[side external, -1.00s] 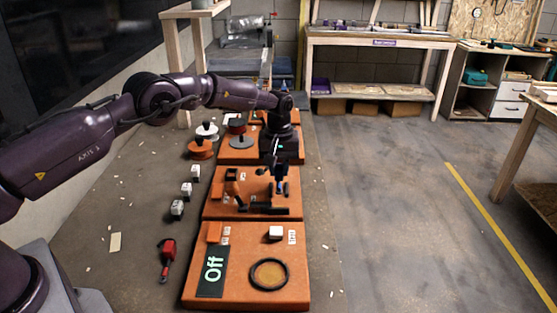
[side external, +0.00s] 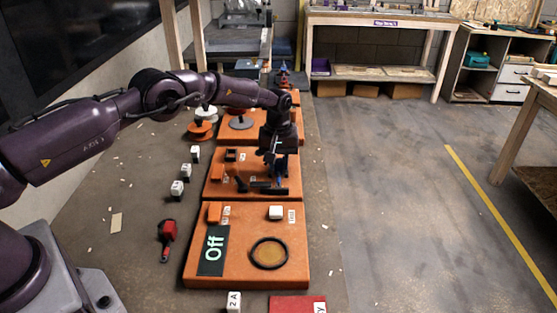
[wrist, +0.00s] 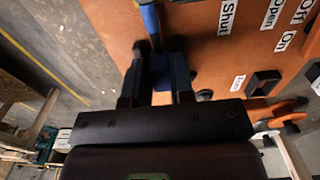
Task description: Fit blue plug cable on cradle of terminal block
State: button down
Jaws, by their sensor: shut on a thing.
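My gripper (side external: 277,165) is over the middle orange board, pointing down, with its fingers shut on the blue plug (wrist: 160,72). In the wrist view the plug sits between the two dark fingers, and the blue cable (wrist: 150,22) runs from it to the top edge. In the side view the plug is only a small blue spot (side external: 280,177) beneath the fingers. A low black part (side external: 266,187) lies on the board close below the gripper. I cannot tell if it is the terminal block's cradle, or whether the plug touches it.
A red tool (side external: 167,238) and several white cubes lie on the left. Spools (side external: 240,121) stand behind. The floor at right is clear.

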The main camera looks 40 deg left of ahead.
jog(key=shift+f, duration=0.1)
dwell(0.3)
jog(key=c, duration=0.9)
grip_release()
